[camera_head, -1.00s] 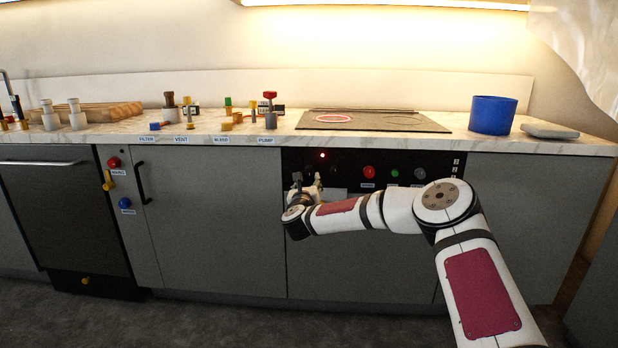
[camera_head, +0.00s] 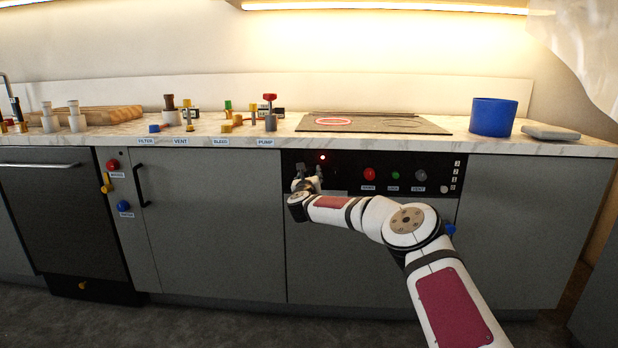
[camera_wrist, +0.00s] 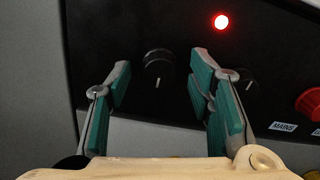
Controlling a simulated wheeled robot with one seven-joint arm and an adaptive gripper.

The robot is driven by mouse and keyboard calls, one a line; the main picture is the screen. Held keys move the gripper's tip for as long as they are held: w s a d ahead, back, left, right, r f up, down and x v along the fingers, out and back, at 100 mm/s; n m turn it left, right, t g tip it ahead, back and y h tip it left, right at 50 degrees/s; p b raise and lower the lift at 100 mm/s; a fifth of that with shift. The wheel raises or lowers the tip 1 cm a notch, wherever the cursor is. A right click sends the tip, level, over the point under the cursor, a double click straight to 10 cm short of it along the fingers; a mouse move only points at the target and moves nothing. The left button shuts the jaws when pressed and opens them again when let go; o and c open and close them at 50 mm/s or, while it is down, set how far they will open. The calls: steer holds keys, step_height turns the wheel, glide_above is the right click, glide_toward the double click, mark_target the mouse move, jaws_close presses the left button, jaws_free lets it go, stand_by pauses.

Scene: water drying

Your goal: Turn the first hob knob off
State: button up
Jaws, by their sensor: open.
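My gripper (camera_head: 308,172) is at the left end of the black control panel (camera_head: 345,172) below the hob. In the wrist view my gripper (camera_wrist: 158,88) is open, with its two green-padded fingers apart. A black knob (camera_wrist: 158,64) with a pale pointer line shows between the fingertips, a little beyond them; I cannot tell if they touch it. A second dark knob (camera_wrist: 249,80) sits to the right, beside the right finger. A red lamp (camera_wrist: 222,21) glows above the knobs, and it shows in the head view (camera_head: 323,157). On the hob (camera_head: 375,124) the left ring (camera_head: 333,121) glows red.
Right of my gripper the panel carries a red button (camera_head: 369,174), a green button (camera_head: 395,175) and a grey knob (camera_head: 420,175). The counter above holds a blue pot (camera_head: 492,117) and several valves. Grey cupboard fronts lie below.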

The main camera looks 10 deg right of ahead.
jaws_close()
